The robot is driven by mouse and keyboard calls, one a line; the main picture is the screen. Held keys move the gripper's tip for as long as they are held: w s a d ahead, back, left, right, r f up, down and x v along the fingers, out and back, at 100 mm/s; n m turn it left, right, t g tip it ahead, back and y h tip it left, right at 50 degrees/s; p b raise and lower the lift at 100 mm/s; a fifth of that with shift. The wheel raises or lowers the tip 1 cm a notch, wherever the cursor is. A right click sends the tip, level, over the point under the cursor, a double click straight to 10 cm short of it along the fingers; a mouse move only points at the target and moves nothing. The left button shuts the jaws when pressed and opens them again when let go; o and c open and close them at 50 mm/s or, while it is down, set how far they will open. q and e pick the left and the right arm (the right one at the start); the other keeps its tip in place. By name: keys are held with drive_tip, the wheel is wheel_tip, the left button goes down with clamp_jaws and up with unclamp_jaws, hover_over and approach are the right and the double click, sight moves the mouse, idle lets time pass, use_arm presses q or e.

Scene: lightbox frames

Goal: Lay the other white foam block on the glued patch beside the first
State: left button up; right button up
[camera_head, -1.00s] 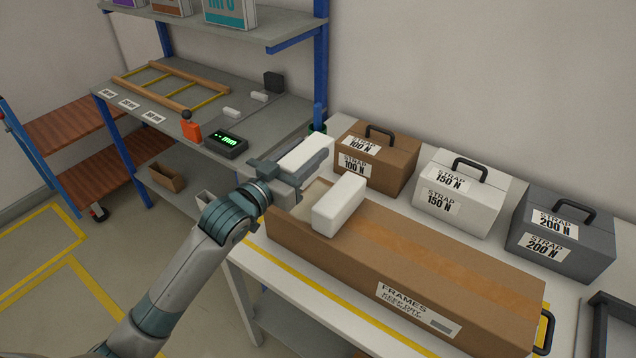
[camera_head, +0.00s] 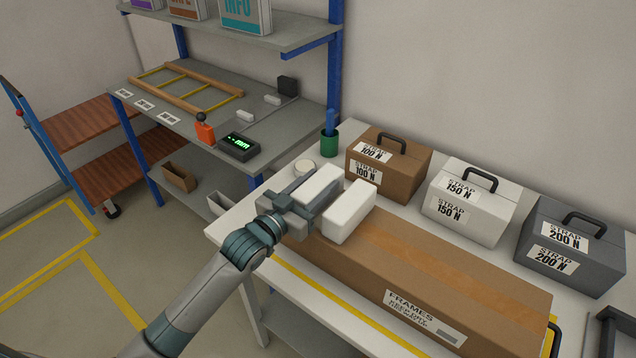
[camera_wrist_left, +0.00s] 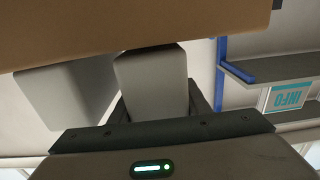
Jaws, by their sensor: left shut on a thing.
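My left gripper (camera_head: 305,204) is shut on a white foam block (camera_head: 318,185) at the left end of the long brown carton (camera_head: 430,262). The first white foam block (camera_head: 349,212) lies on the carton's top, just right of the held one. In the left wrist view the held block (camera_wrist_left: 152,80) sits between my fingers, with the first block (camera_wrist_left: 68,92) beside it and the carton (camera_wrist_left: 130,25) at the top. The held block is close to the carton; I cannot tell whether it touches. The glued patch is hidden. My right gripper is not in view.
Three strap cases, brown (camera_head: 388,165), white (camera_head: 470,203) and grey (camera_head: 568,248), stand behind the carton on the white table. A green cup (camera_head: 329,144) and a small round pale item (camera_head: 305,169) are near its back left corner. A shelf bench (camera_head: 190,118) stands at the left.

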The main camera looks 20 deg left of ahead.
sight(297, 203)
use_arm(q)
drive_tip(key=shift+f, duration=0.25)
drive_tip(key=o, duration=1)
drive_tip(key=shift+r, duration=0.15)
drive_tip(key=shift+s+a, duration=0.15)
drive_tip(key=shift+s, duration=0.3)
drive_tip(key=shift+b+v, duration=1.65)
drive_tip(key=shift+v, duration=3.9)
